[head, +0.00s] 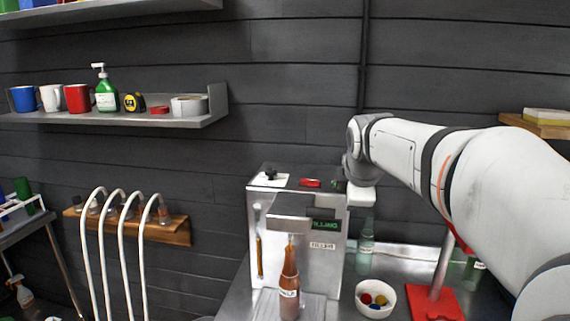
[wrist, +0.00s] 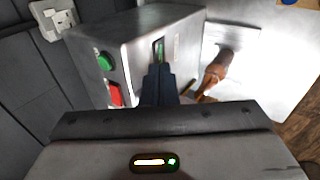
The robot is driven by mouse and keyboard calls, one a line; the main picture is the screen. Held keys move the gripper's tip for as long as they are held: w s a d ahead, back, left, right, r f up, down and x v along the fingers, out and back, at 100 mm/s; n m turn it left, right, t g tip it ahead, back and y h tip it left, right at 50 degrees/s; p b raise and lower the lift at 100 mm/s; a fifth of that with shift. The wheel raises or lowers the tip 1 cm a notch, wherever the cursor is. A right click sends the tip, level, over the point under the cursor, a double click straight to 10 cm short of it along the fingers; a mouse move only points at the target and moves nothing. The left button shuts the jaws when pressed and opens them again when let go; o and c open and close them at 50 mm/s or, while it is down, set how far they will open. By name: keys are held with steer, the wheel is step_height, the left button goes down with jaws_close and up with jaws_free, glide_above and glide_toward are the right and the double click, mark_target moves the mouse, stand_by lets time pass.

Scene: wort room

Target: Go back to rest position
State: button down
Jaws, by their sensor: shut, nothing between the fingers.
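My gripper (wrist: 158,72) is shut and empty in the wrist view. Its dark fingertips show against the metal filling machine, between the green button (wrist: 105,61) and the brown bottle (wrist: 217,68); whether they touch the machine cannot be told. In the head view my arm reaches in from the right and ends at the top right of the machine (head: 258,224); the fingers are hidden there. A red button (wrist: 115,94) sits below the green one. The brown bottle stands upright under the spout in the head view (head: 289,282).
A white bowl with coloured caps (head: 362,307) and a red-based stand (head: 437,303) are right of the machine. A green bottle (head: 365,250) stands behind the bowl. White curved pipes (head: 122,250) rise at left. A wall shelf (head: 190,119) holds mugs and a green pump bottle.

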steer(key=s+f+m+g, duration=0.1)
steer(key=s+f+m, duration=0.7)
steer(key=s, duration=0.4)
steer(key=s+f+m+g, duration=0.2)
steer(key=s+f+m, duration=0.5)
steer(key=s, duration=0.6)
steer(key=shift+f+m+g+y, duration=0.3)
steer(key=shift+f+m, duration=0.1)
steer(key=shift+m, duration=0.3)
